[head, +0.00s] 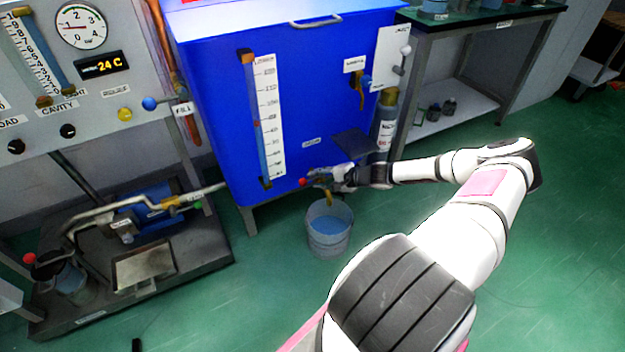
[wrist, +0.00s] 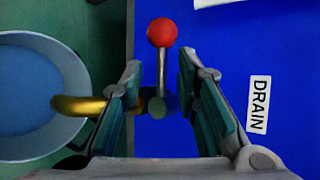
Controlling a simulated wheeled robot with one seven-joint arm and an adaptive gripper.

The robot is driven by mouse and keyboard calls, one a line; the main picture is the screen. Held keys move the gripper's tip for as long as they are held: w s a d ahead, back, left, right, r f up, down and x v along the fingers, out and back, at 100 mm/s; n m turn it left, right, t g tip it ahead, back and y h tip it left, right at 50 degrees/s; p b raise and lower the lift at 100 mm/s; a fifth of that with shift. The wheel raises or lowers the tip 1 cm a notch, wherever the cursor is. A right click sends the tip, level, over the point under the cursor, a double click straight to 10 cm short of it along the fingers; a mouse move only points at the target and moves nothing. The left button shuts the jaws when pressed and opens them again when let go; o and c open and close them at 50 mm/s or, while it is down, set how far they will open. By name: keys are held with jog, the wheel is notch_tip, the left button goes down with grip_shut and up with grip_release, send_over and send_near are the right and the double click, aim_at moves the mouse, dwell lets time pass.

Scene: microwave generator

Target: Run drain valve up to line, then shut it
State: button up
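The drain valve has a lever with a red ball knob (wrist: 162,32), which also shows low on the blue tank (head: 303,182). Its brass spout (wrist: 78,106) reaches over the rim of a bucket (head: 316,246) holding blue-looking water. My gripper (wrist: 160,70) is open, with one finger on each side of the lever and gaps visible on both sides. The red knob lies beyond the fingertips. In the head view my gripper (head: 338,180) is at the tank's lower front and partly covers the valve. I cannot tell whether water is running.
A white scale with a sight tube (head: 268,120) stands on the tank front; its level is too small to read surely. A DRAIN label (wrist: 259,104) is right of the fingers. A pump bench (head: 185,262) stands left. The green floor at right is clear.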

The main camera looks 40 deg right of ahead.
jog(key=v, duration=0.8)
jog(key=shift+s, duration=0.3)
jog(key=shift+r, duration=0.15)
